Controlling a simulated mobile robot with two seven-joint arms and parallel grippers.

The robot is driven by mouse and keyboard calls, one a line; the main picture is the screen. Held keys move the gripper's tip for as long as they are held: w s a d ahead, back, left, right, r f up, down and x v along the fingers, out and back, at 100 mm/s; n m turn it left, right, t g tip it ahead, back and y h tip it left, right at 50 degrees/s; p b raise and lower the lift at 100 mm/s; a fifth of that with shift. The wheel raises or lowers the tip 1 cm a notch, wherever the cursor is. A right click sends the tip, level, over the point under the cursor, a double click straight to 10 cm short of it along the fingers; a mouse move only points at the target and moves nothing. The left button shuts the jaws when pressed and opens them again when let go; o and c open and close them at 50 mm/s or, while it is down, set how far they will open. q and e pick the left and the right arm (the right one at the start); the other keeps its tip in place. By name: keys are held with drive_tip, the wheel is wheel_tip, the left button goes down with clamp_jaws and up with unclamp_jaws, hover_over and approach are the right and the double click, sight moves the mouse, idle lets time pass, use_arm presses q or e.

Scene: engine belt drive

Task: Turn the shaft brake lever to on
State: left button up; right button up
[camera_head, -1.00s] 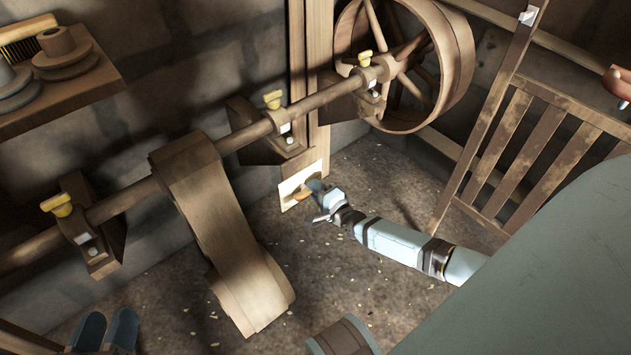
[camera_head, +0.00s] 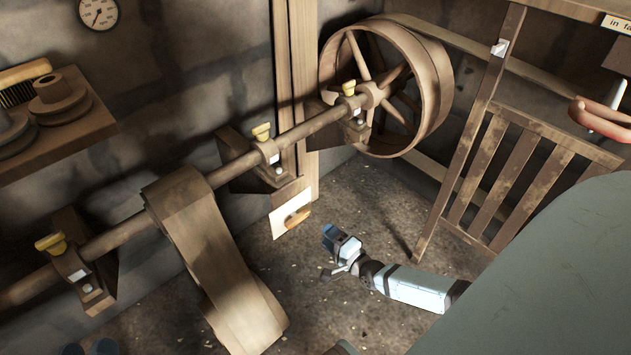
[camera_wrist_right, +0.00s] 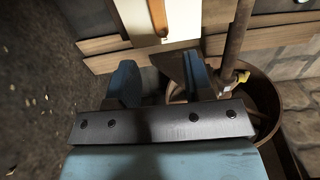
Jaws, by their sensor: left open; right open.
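The shaft brake lever (camera_head: 297,217) is a short orange-brown handle on a pale plate (camera_head: 284,222) low on the wall post. In the head view it lies slanted, close to the plate's lower edge. The lever also shows at the top edge of the right wrist view (camera_wrist_right: 158,18), partly cut off. My right gripper (camera_head: 335,252) is open and empty, to the right of and below the lever and apart from it. Its two blue fingers (camera_wrist_right: 160,85) stand apart with nothing between them. My left gripper (camera_head: 86,349) is open at the bottom left edge, mostly cut off.
A long shaft (camera_head: 225,172) with yellow-topped bearings runs along the wall above the plate. A wide belt (camera_head: 215,255) hangs from it on the left. A spoked wheel (camera_head: 435,85) is at the back right. A slatted wooden gate (camera_head: 500,165) stands right. The floor around my right gripper is clear.

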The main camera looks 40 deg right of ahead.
use_arm(q)
drive_tip(key=shift+a+r+p, duration=0.1)
drive_tip(key=shift+r+p, duration=0.2)
drive_tip(key=shift+r, duration=0.4)
use_arm(e)
drive_tip(key=shift+s+d, duration=0.1)
drive_tip(key=shift+s, duration=1.7)
use_arm(q)
drive_tip(key=shift+s, duration=0.1)
